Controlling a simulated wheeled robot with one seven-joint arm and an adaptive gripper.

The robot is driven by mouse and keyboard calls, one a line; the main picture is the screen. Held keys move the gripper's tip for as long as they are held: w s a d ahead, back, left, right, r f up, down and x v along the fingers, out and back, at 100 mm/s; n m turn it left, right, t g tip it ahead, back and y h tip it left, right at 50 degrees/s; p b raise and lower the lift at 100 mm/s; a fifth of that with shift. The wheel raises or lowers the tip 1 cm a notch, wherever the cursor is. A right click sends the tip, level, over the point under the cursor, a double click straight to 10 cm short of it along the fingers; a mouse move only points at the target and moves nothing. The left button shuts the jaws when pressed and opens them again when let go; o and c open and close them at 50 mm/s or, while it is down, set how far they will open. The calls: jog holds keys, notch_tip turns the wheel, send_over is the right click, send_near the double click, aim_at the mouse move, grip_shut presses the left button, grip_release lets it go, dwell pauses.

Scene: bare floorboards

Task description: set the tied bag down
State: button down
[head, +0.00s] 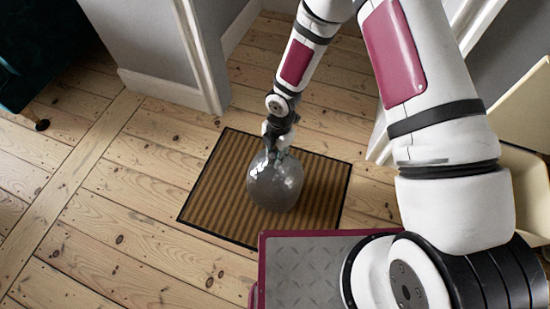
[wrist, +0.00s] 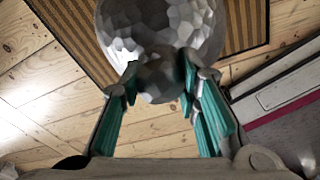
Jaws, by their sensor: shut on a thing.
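The tied bag (head: 274,184) is a grey, rounded, faceted bag with a small knot at its top. In the head view it is over the brown striped mat (head: 214,190); I cannot tell whether it touches the mat. My gripper (head: 277,148) is above the bag, pointing down, with its fingers at the knot. In the wrist view the bag (wrist: 160,28) lies beyond the knot (wrist: 163,76). The teal-padded fingers of my gripper (wrist: 158,84) are shut on the knot from both sides. The bag's underside is hidden.
Bare floorboards (head: 120,205) lie open to the left of the mat. A white-trimmed wall corner (head: 205,60) stands behind it. A dark teal piece of furniture (head: 35,50) is at the far left. A cream-coloured object (head: 525,110) is at the right edge.

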jog(key=shift+f+b, duration=0.55)
jog(key=shift+f, duration=0.7)
jog(key=c, duration=1.2)
grip_release()
jog(key=shift+f, duration=0.1)
jog(key=r+p, duration=0.1)
jog(key=r, duration=0.3)
jog(key=r+p, duration=0.2)
jog(key=r, duration=0.2)
jog(key=w+d+r+p, duration=0.1)
jog(key=r, duration=0.3)
jog(key=shift+r+p, duration=0.1)
jog(key=shift+p, duration=0.25)
